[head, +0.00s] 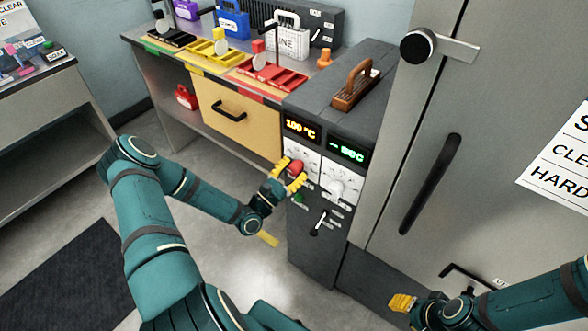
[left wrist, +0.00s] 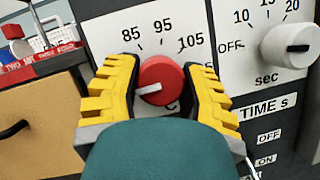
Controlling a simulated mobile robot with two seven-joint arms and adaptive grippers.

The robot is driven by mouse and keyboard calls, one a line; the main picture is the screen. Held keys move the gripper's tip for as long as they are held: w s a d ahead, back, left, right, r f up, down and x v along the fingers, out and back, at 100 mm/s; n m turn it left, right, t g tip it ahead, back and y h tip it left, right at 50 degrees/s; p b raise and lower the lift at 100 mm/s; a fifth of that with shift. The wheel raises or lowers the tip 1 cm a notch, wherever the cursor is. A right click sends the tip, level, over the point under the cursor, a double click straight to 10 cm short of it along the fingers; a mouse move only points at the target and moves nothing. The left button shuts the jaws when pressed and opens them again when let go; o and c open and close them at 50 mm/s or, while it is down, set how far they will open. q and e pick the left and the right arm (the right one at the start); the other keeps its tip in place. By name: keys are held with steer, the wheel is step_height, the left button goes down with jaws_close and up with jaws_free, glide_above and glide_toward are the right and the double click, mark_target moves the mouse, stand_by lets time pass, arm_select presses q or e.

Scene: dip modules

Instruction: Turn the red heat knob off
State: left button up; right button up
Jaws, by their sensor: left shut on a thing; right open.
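The red heat knob (head: 297,166) is on the front of the dark control cabinet, below the lit orange display reading about 100 °C (head: 300,129). My left gripper (head: 290,176) is shut on the knob, with yellow fingers on either side of it. In the left wrist view the red knob (left wrist: 161,82) sits between the fingers, its white pointer aimed to the lower left. Dial marks 85, 95 and 105 show above it; the lower dial is hidden by my gripper. My right gripper (head: 403,302) is open and empty at the lower right, away from the cabinet.
A white time knob (left wrist: 288,46) sits right of the red knob, its dial marked OFF, 10, 15, 20. A switch lever (head: 320,222) and green button (head: 299,198) are below. A drawer (head: 235,115) is to the left; a tall grey door (head: 430,130) stands right.

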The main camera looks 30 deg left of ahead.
arm_select(q)
steer(key=shift+r+n+y, duration=0.1)
steer(key=shift+n+y, duration=0.5)
steer(key=shift+n, duration=0.7)
steer(key=o, duration=1.2)
steer(key=v, duration=1.2)
steer(key=shift+w+d+f, duration=0.1)
steer(key=shift+f, duration=0.15)
